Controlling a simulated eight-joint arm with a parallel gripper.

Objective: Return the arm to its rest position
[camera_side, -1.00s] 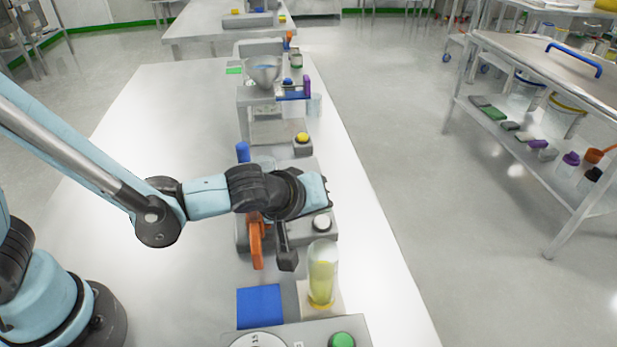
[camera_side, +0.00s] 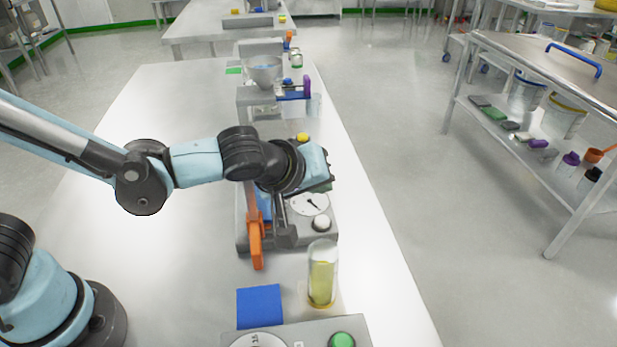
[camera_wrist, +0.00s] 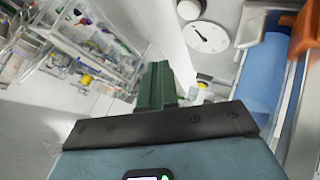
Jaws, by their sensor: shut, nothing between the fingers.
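My gripper (camera_wrist: 160,85) shows in the wrist view as two dark green fingers pressed together, with nothing between them. In the side view my gripper (camera_side: 324,187) is at the end of the raised, bent arm, above the grey device with the dial (camera_side: 311,203). The hand covers part of that device. The dial also shows at the top of the wrist view (camera_wrist: 207,38), beyond the fingers. An orange handle (camera_side: 256,243) stands at the device's left, below my wrist, and a blue cylinder (camera_wrist: 265,72) shows beside it in the wrist view.
A clear vessel with yellow contents (camera_side: 322,275) stands in front of the device, near a blue square (camera_side: 259,306). A steel bowl (camera_side: 264,71) and a yellow button (camera_side: 302,137) are farther back. The white bench (camera_side: 170,110) is clear at the back left.

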